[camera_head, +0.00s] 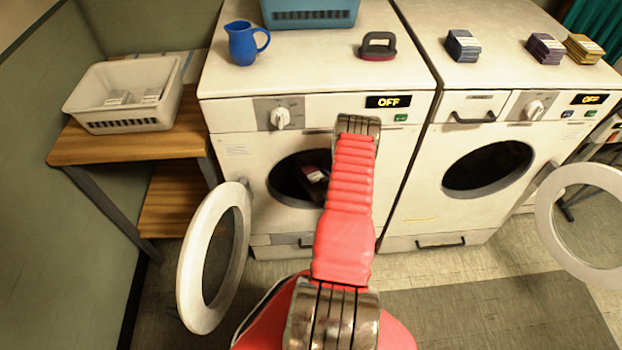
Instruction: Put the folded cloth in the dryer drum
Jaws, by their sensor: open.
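A dark maroon folded cloth with a white label (314,174) shows inside the dark round opening of the left machine. That machine (240,140) has no drawer at its upper left, so it looks like the dryer; its display reads OFF. Its round door (214,258) stands open to the left. My red arm reaches up from the bottom of the view in front of this machine and covers the right part of the opening. My gripper is hidden behind the arm, so its place relative to the cloth does not show.
The right machine (470,130) has a drawer, and its door (580,225) is open. Folded cloths in blue (463,46), purple (545,48) and yellow (583,48) lie on top. A blue jug (243,43), blue basket (310,14) and dark-handled brush (378,46) stand on the left machine.

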